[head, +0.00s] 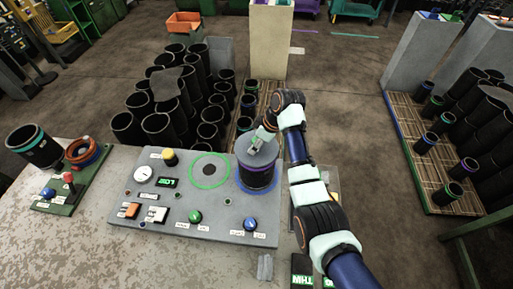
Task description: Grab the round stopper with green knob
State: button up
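A round grey disc (243,153) lies on top of a black sleeve with a purple band (258,178), which stands inside a blue ring at the right of the grey panel. My gripper (254,146) is over this disc, pointing down-left, and seems to be at or just above its top. The gripper covers the disc's middle, so I cannot see whether it has a knob or of what colour. The fingers are too small to tell whether they are open or shut. A round green button (195,217) sits on the panel's front part.
The grey control panel (130,215) has a gauge, a yellow button, switches and an empty green ring (209,170). Black sleeves crowd the floor behind it. A banded-sleeve rack (430,205) and grey pillars (422,50) stand right. Small blue and green items top the pillars.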

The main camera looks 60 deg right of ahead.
grip_shut()
jog(key=shift+r, duration=0.15)
notch_tip(320, 180, up, 20)
jog(key=p, duration=0.6)
